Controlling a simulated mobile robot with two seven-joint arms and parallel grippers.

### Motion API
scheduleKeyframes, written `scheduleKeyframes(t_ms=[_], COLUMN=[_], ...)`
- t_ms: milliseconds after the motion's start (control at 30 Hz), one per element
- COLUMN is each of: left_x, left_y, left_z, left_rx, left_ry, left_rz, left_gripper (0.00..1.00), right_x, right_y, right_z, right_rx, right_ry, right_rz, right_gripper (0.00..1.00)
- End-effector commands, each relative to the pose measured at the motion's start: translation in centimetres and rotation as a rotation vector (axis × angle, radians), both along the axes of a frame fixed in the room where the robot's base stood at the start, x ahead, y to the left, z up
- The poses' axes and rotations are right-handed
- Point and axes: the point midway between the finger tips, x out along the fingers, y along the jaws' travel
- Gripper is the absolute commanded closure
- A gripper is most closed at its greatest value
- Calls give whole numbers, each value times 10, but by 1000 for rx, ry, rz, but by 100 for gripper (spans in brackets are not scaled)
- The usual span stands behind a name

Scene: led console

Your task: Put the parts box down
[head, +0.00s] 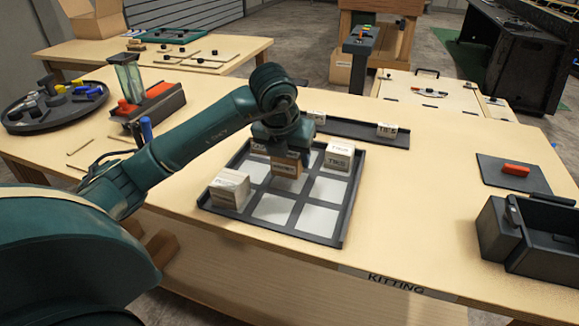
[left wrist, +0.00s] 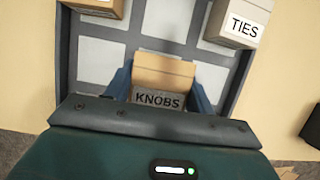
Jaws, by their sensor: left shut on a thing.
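My left gripper (head: 285,150) is shut on a brown parts box (head: 287,167). In the left wrist view the box (left wrist: 160,98) reads KNOBS and sits between the two blue fingers. The box is over the dark kitting tray (head: 343,215) with pale square cells, towards its far middle. I cannot tell whether its underside touches the tray. A TIES box (head: 339,156) stands in the tray right of the gripper, and a pale box (head: 229,188) stands at its left side. Another box (head: 258,148) is partly hidden behind the gripper. My right gripper is not in view.
Behind the tray, a dark rack (head: 355,129) holds small boxes. A round dark tray (head: 50,108) of parts and a red-and-dark stand (head: 150,103) are on the left. A dark bin (head: 530,238) and a mat (head: 512,178) are on the right. The tray's near cells are bare.

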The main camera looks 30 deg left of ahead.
Motion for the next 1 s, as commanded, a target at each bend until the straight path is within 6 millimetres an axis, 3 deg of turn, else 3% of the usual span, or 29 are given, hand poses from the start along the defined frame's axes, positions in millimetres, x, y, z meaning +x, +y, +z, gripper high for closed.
scheduleKeyframes(t_ms=[200,567,600,833,1000], left_x=[-1,0,0,0,0], left_y=[0,0,0,0,0], left_z=[-30,-36,-34,-34,-34], left_rx=[1,0,0,0,0], left_ry=[3,1,2,2,2], left_rz=[-1,-1,-1,-1,-1], left_gripper=[70,70,43,24,24], right_x=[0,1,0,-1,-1], right_y=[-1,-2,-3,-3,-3], right_z=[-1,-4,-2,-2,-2], right_rx=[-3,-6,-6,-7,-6], right_ry=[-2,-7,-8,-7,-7], right_rz=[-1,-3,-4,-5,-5], right_gripper=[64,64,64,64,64])
